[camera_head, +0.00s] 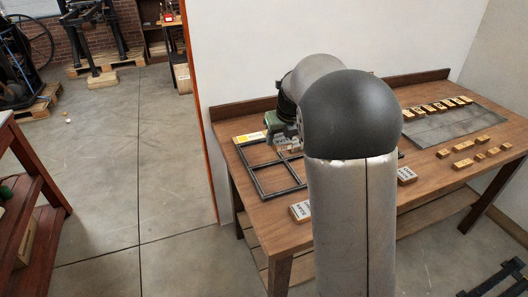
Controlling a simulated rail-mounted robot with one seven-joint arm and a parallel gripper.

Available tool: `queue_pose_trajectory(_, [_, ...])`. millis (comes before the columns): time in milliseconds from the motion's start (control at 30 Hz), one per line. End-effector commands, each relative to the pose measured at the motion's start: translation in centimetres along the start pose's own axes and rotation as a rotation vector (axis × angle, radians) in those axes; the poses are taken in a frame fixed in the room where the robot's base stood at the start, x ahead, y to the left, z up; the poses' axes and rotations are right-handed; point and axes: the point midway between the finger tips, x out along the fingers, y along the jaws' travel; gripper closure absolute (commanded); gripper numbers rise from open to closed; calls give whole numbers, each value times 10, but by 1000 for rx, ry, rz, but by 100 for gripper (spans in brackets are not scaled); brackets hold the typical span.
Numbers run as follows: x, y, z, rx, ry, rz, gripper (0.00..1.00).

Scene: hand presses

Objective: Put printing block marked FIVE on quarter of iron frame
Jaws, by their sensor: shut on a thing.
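The iron frame (262,193) lies flat on the left part of the wooden table, a dark grid with crossbars dividing it into quarters. Pale-topped blocks lie on the table, one at the front (301,211) near the frame's near corner and one to the right of my arm (406,174). Their lettering is too small to read for sure.
A yellow and white piece (249,137) lies at the frame's back left edge. A grey sheet (452,122) with a row of small wooden blocks (437,106) is on the table's right; several more lie in front of it. A raised board (417,77) edges the table's back.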

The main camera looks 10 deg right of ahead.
Motion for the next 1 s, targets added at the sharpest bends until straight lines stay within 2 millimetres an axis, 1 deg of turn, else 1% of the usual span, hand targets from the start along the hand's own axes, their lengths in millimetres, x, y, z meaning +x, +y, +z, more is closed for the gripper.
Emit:
queue_pose_trajectory(33, [10, 2, 9, -2, 3, 0, 74])
queue_pose_trajectory(100, [25, 5, 22, -1, 4, 1, 74])
queue_pose_trajectory(267, [56, 10, 52, -2, 3, 1, 74])
queue_pose_trajectory(300, [66, 11, 54, -1, 5, 1, 74])
queue_pose_trajectory(400, [90, 14, 61, -2, 4, 2, 74])
queue_pose_trajectory(533, [112, 16, 68, -1, 3, 2, 74])
queue_pose_trajectory(800, [132, 19, 74, -1, 1, 2, 74])
queue_pose_trajectory(900, [146, 19, 66, -1, 4, 2, 74])
queue_pose_trajectory(1000, [156, 19, 62, -1, 3, 2, 74])
